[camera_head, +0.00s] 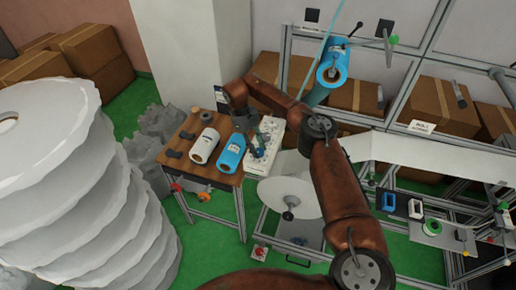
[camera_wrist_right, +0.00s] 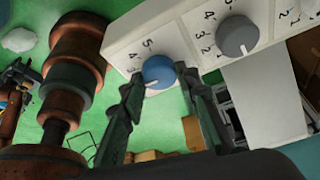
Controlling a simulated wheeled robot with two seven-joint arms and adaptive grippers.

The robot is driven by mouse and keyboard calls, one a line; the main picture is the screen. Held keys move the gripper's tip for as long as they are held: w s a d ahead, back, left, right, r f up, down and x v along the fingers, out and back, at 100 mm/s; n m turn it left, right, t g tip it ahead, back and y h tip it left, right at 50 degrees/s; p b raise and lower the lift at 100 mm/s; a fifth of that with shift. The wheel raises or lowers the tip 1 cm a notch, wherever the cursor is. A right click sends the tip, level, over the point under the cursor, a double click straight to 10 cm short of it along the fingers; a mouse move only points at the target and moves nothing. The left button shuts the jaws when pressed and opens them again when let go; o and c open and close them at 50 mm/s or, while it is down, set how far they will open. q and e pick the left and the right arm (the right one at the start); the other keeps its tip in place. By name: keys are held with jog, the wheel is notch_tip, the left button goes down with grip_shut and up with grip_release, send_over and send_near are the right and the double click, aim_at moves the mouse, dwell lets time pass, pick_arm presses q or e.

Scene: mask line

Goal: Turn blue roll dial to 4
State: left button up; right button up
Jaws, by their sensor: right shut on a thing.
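The blue dial (camera_wrist_right: 158,70) sits on a white panel (camera_wrist_right: 125,34) marked with numbers, of which 3, 4 and 5 show beside it. Its white pointer mark faces lower left, below the 3; the number there is hidden by a finger. My right gripper (camera_wrist_right: 160,85) is shut on the blue dial, one finger at each side. My left gripper is not in view.
A grey dial (camera_wrist_right: 237,36) is right of the blue one. On the wooden table (camera_head: 178,172), a white roll (camera_head: 204,146) and a blue roll (camera_head: 231,153) lie left of the box. Large white rolls (camera_head: 60,180) are stacked at left. Machine frames stand at right.

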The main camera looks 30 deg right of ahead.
jog(key=m+y, duration=0.1)
jog(key=m, duration=0.2)
jog(key=shift+w+d+r, duration=0.1)
jog(key=m+y+p, duration=0.1)
jog(key=m, duration=0.1)
jog(key=shift+m, duration=0.4)
jog(key=m+y+p, duration=0.1)
jog(key=m, duration=0.1)
jog(key=m+y+p, duration=0.1)
jog(key=m, duration=0.1)
jog(key=shift+d+m, duration=0.2)
jog(key=shift+m, duration=0.2)
jog(key=shift+m+p, duration=0.3)
jog(key=shift+p, duration=0.05)
jog(key=o, duration=1.2)
jog(key=shift+c, duration=0.2)
jog(key=v, duration=0.7)
jog(key=shift+r, duration=0.2)
